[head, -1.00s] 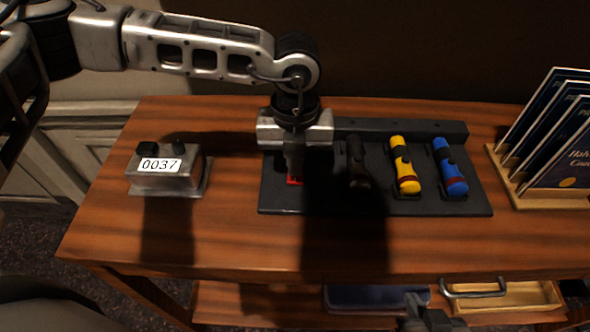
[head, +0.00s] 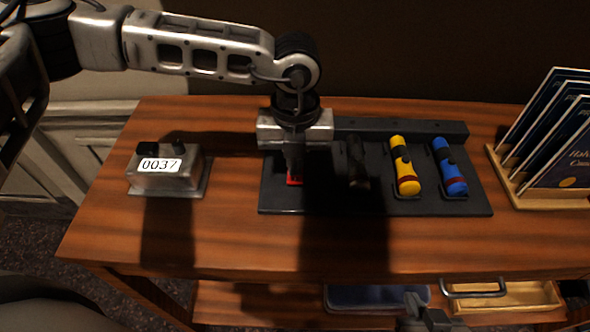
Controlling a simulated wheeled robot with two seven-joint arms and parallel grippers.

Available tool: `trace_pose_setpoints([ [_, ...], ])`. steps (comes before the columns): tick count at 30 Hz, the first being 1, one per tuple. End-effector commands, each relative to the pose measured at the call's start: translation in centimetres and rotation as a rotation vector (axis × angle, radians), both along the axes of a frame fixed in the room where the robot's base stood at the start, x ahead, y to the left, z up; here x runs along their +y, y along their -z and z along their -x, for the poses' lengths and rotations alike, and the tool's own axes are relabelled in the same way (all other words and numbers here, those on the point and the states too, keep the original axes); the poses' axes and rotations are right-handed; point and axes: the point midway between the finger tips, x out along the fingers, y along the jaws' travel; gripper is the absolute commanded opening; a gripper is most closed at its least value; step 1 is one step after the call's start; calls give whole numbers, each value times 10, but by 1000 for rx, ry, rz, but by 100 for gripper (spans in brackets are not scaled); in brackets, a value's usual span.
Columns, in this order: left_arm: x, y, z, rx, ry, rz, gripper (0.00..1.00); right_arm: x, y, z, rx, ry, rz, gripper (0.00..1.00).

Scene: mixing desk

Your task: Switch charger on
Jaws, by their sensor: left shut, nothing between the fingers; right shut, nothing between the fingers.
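The charger (head: 440,206) is a dark board on the wooden desk, with a raised bar along its back. A yellow flashlight (head: 405,166), a blue flashlight (head: 449,167) and a dark flashlight (head: 357,163) stand in it; the dark one is in shadow. A small red switch (head: 294,181) shows at the board's left part. My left gripper (head: 294,172) is shut, pointing down right at the red switch and partly hiding it. I cannot tell whether it touches the switch. My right gripper (head: 425,312) is shut, low at the bottom edge, in front of the desk.
A metal box (head: 164,180) with a 0037 label and dark knobs stands on the desk's left. A wooden rack (head: 540,200) of blue booklets (head: 560,150) stands at the right. The desk's front strip is clear.

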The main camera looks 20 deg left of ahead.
Motion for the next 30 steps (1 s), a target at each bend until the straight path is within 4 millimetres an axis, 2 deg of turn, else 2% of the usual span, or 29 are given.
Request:
trace_pose_setpoints([
  [30, 0, 13, 0, 0, 0, 0, 0, -1, 12, 0, -1, -2, 2, 0],
])
